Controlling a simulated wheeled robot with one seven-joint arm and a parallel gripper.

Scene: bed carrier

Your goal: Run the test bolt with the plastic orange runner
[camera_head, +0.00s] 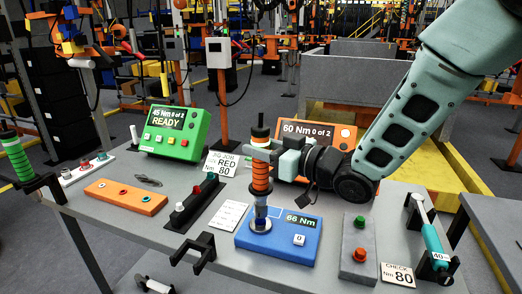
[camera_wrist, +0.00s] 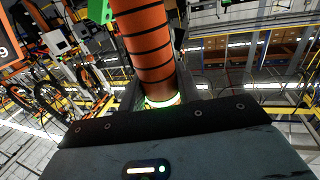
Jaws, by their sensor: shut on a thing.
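The orange runner (camera_head: 261,178), an upright orange tool with dark bands and a dark top, is in my gripper (camera_head: 263,152). The gripper is shut on its upper part. The bolt itself is hidden under the runner's end. In the wrist view the orange runner (camera_wrist: 147,45) rises between the fingers, with a pale, greenish lit ring at its near end.
A green controller (camera_head: 175,132) reads "45 Nm 0 of 2 READY"; an orange one (camera_head: 318,131) reads "60 Nm 0 of 2". Cards say "JIG JOB RED 80" and "CHECK 80". A grey two-button box (camera_head: 358,252) and a teal tool (camera_head: 433,240) stand right of the tester.

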